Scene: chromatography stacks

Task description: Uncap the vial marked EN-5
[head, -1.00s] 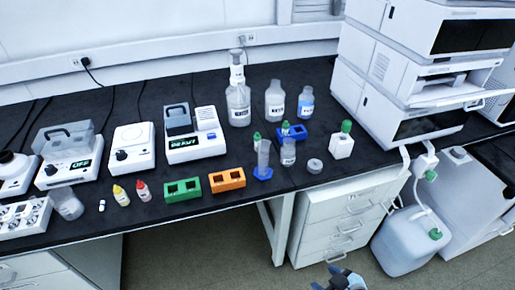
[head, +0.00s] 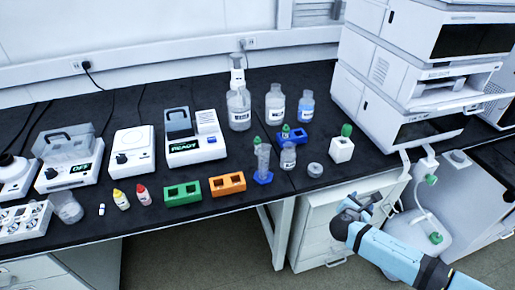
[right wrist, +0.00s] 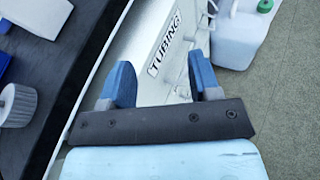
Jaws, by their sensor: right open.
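A small vial with a green cap (head: 285,129) stands in a blue rack (head: 299,137) towards the back of the bench. A second green cap (head: 257,140) shows just behind the clear cylinder. I cannot read EN-5 on either. My right gripper (head: 349,205) is in front of the drawer cabinet, off the bench's front edge and apart from the vials. In the right wrist view the blue fingers of the gripper (right wrist: 163,80) are spread with nothing between them. My left gripper is out of view.
A clear cylinder with a blue foot (head: 263,177), a clear bottle (head: 288,158), a grey ribbed cap (head: 315,169) and a white green-capped bottle (head: 342,151) stand near the bench edge. Orange (head: 227,184) and green (head: 182,193) racks sit further left. Stacked instruments (head: 380,105) stand at right.

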